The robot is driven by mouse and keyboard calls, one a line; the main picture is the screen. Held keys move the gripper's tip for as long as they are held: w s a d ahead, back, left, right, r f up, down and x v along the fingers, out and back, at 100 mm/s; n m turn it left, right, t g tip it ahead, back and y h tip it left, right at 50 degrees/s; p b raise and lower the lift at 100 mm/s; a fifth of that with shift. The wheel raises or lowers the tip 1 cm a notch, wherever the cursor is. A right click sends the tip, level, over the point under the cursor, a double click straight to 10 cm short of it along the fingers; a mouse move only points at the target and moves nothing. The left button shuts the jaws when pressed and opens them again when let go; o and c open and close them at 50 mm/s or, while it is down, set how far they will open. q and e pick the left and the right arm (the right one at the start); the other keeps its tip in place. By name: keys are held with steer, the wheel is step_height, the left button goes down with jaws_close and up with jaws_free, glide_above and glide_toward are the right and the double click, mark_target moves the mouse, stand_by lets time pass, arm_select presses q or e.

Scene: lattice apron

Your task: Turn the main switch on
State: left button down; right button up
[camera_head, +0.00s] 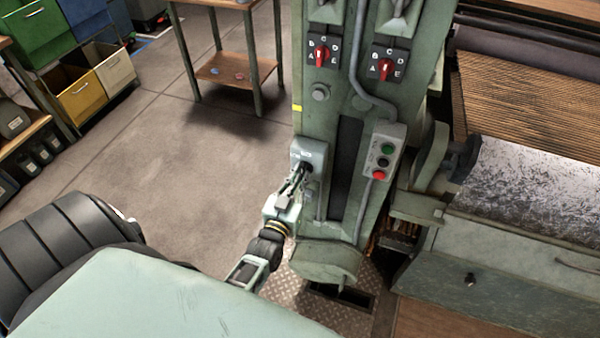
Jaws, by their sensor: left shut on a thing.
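The main switch (309,150) is a small grey box low on the left edge of the green machine column (312,115). It has a dark knob and markings too small to read surely. My left gripper (300,175) reaches up from below and is shut on the switch's dark knob. The fingers cover part of the knob, so its exact setting cannot be told. My right gripper is not in view.
A grey button box (383,151) with green, black and red buttons sits right of the switch. Two red selector knobs (320,56) (383,68) are higher up. A roller machine (530,190) stands at right. Open floor (180,170) lies left, before a wooden table (228,68).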

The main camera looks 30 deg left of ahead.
arm_select(q)
steer(key=shift+f, duration=0.1)
stand_by(0.3)
steer(key=c, duration=1.8)
jaws_free()
steer(key=v, duration=1.2)
steer(key=shift+s, duration=0.1)
